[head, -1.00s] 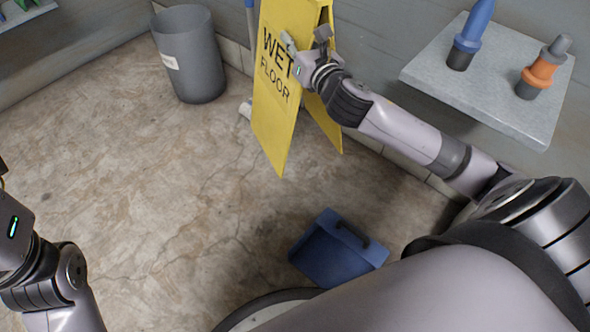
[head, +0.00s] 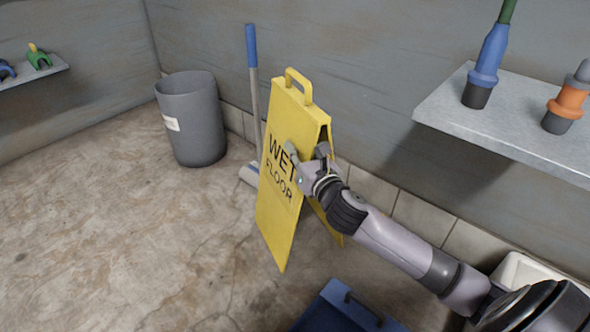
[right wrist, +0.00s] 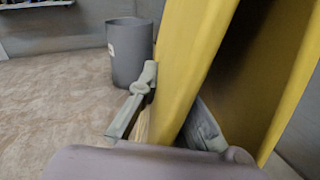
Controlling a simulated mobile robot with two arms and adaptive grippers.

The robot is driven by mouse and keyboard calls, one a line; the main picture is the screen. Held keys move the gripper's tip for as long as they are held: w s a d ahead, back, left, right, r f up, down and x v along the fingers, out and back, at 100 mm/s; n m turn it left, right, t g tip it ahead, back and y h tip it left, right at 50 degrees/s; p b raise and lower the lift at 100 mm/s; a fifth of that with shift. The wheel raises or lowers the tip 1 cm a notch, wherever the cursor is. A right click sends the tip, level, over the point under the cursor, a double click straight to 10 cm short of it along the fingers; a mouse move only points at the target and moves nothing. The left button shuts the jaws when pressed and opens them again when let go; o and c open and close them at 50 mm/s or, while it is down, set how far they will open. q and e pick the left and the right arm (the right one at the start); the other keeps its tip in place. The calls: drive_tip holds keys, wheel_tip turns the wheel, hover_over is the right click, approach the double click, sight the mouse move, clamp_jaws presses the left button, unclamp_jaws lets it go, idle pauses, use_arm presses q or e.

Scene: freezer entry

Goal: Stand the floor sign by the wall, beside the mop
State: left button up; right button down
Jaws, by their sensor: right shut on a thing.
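The yellow floor sign (head: 283,215) reads WET FLOOR and is upright, its two panels spread below a top handle. My right gripper (head: 307,158) is shut on the edge of its front panel. In the right wrist view, the yellow panel (right wrist: 196,60) runs between the two fingers of the gripper (right wrist: 170,112). I cannot tell whether the sign's feet touch the floor. The mop (head: 256,105), with a blue-topped handle, leans at the wall just behind and left of the sign. Its pale head (head: 249,174) is partly hidden by the sign. My left gripper is out of view.
A grey bin (head: 192,125) stands by the wall left of the mop. A blue dustpan-like tray (head: 335,312) lies on the floor in front. A shelf (head: 520,125) with blue and orange tools juts from the wall at right. Floor at left is clear.

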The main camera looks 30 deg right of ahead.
wheel_tip(320, 180, down, 4)
drive_tip(key=b, duration=0.3)
drive_tip(key=shift+r, duration=0.1)
drive_tip(key=c, duration=2.2)
unclamp_jaws()
drive_tip(key=shift+f, duration=0.25)
drive_tip(key=o, duration=0.4)
drive_tip(key=shift+r, duration=0.15)
